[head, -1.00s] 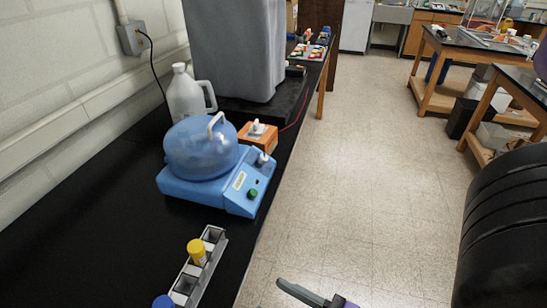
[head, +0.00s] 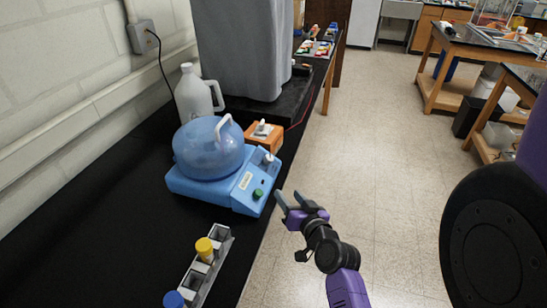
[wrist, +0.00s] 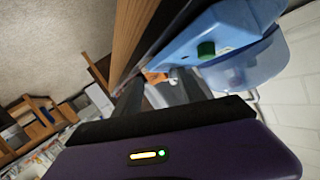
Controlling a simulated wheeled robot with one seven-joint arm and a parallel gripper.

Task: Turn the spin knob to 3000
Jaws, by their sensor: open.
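A blue centrifuge (head: 210,160) with a domed translucent lid and a white handle stands on the black bench. Its sloped front panel carries a green knob (head: 258,194) low down and a grey-white knob (head: 269,158) higher up. Which one is the spin knob, and its setting, I cannot read. My gripper (head: 288,203) is open and empty, just right of the centrifuge at the bench edge, apart from both knobs. In the wrist view the green knob (wrist: 206,49) shows above the fingers, on the tilted blue body (wrist: 235,38).
A rack (head: 207,268) with a yellow-capped tube and a blue-capped tube stands nearer on the bench. An orange box (head: 262,136), a white jug (head: 196,95) and a large grey container (head: 240,50) stand behind. Open floor lies to the right.

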